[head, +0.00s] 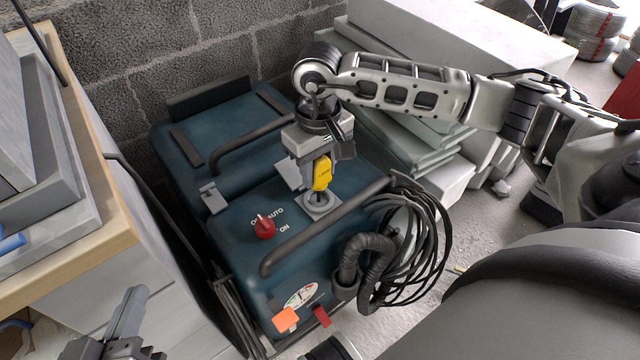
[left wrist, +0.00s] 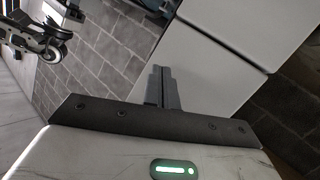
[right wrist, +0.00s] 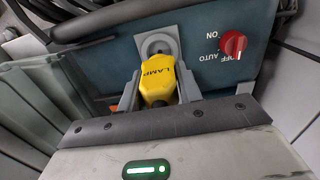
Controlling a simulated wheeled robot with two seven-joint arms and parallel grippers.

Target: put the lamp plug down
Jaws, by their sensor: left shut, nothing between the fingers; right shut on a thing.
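The lamp plug (head: 322,172) is yellow and marked LAMP. It stands over a round socket on a grey plate (head: 322,205) on top of the teal machine (head: 250,250). My right gripper (head: 312,170) is shut on the plug from above. In the right wrist view the plug (right wrist: 157,82) sits between the fingers, with the round socket (right wrist: 158,46) just beyond its end. I cannot tell whether the plug is seated in the socket. My left gripper (head: 125,315) is shut and empty at the lower left; its fingers (left wrist: 163,88) also show in the left wrist view.
A red OFF/AUTO/ON knob (head: 264,226) is close to the socket. Black handle bars (head: 325,225) and a coiled black cable (head: 425,245) are on the machine. A wooden-edged bench (head: 110,215) is at left. Pale slabs (head: 440,50) are stacked behind.

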